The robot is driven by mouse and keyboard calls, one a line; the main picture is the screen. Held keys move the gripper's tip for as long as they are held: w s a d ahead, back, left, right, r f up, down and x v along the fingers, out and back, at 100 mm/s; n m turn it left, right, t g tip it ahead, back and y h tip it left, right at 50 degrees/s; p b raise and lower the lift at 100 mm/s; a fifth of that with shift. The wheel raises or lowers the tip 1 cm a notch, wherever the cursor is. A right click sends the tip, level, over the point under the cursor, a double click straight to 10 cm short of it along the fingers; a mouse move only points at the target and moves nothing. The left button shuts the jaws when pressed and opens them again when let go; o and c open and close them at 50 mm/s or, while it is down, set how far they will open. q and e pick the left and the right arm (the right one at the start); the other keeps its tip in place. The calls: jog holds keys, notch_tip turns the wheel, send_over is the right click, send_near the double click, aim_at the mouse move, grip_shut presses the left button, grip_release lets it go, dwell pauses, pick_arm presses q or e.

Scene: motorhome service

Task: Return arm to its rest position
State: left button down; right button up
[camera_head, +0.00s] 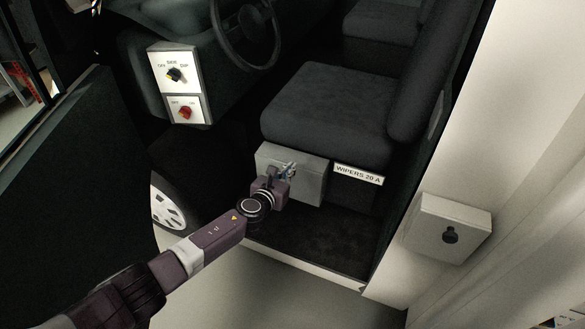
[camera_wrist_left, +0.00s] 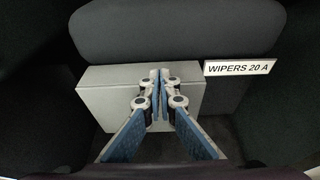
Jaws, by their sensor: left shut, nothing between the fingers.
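My left arm comes in from the lower left in the head view and reaches through the open door side to below the seat. My left gripper (camera_head: 287,168) is in front of the grey box (camera_head: 311,180) under the seat. In the left wrist view the gripper (camera_wrist_left: 160,78) has its blue-padded fingers together with nothing between them. The grey box (camera_wrist_left: 98,88) is behind the fingers, which hide its middle; I cannot tell whether they touch it. My right gripper is not in view.
A "WIPERS 20 A" label (camera_head: 358,174) is right of the box. The dark seat (camera_head: 325,115) overhangs it. A switch panel (camera_head: 177,85), steering wheel (camera_head: 243,35) and dark door (camera_head: 75,190) are to the left. A pale box with a black knob (camera_head: 448,228) is at right.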

pick_arm(q)
notch_tip(320, 180, up, 5)
jog(key=s+p, duration=0.2)
jog(key=s+a+f+n+g+y+b, duration=0.15)
jog(key=s+a+f+n, duration=0.25)
jog(key=s+f+n, duration=0.65)
jog(key=s+a+f+n+g+y+b, duration=0.1)
jog(key=s+a+f+n+g+b, duration=0.4)
jog(key=f, duration=1)
jog(key=s+a+f+n+y+b, duration=0.15)
jog(key=s+a+f+n, duration=0.3)
jog(key=s+f, duration=0.65)
jog(key=s+a+f+n+g+b, duration=0.1)
jog(key=s+f+n, duration=0.5)
jog(key=s, duration=0.6)
jog(key=s+a+f+n+g+b, duration=0.2)
jog(key=s+f+n, duration=0.3)
jog(key=s, duration=0.8)
jog(key=s+a+f+n+g+y+b, duration=0.1)
jog(key=s+a+f+n+g, duration=0.1)
jog(key=s+f+n, duration=0.4)
jog(key=s+f+g, duration=0.1)
jog(key=s+f, duration=0.3)
jog(key=s, duration=0.3)
jog(key=shift+a+n, duration=0.15)
jog(key=shift+n, duration=0.15)
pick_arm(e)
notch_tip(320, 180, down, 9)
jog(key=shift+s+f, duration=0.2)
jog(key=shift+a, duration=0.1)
